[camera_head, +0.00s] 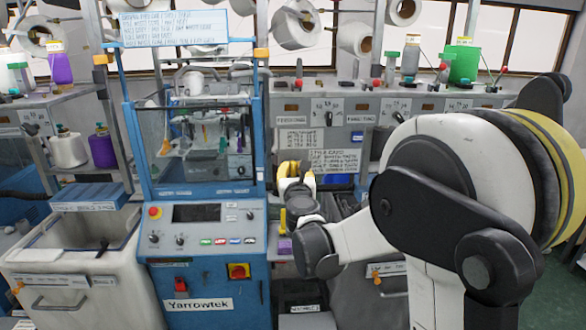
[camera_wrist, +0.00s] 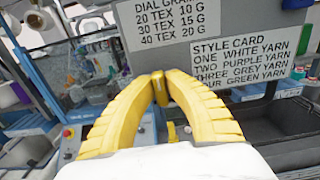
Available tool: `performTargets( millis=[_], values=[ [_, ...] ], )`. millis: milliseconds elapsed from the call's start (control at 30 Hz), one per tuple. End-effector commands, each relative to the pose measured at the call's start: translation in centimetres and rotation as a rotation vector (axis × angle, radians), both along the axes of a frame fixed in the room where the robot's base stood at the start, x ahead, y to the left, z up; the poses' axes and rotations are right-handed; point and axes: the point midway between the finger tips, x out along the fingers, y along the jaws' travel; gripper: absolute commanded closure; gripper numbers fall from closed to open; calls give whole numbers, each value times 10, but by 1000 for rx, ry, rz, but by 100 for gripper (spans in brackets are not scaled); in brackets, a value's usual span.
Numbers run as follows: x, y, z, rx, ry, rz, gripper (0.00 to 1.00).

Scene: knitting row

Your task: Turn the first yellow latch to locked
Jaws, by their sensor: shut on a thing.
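My gripper (camera_wrist: 160,82) has yellow fingers whose tips come together in the wrist view. It is shut on a small darker yellow piece between the tips, apparently a yellow latch, mostly hidden by the fingers. Another small yellow piece (camera_wrist: 171,132) shows below the tips, apart from them. In the head view my gripper (camera_head: 290,168) is just right of the blue Yarrowtek machine (camera_head: 215,290), in front of the grey panel. The latch in the grip cannot be made out there. A yellow piece (camera_head: 283,220) shows lower, beside my arm.
The blue machine has a control panel (camera_head: 205,225) with knobs and a red button. A white bin (camera_head: 70,290) stands at its left. A style card (camera_wrist: 245,58) is on the grey panel close behind my gripper. A dark tray (camera_wrist: 285,118) lies at the right.

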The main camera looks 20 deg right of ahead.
Motion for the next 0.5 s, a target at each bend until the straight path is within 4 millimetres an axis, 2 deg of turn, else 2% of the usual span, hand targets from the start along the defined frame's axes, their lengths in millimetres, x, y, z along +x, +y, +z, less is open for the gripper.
performTargets(
  millis=[267, 500],
  values=[
    [0, 0, 0, 50, -14, 0, 100],
    [0, -1, -1, 199, -57, 0, 100]
  ],
)
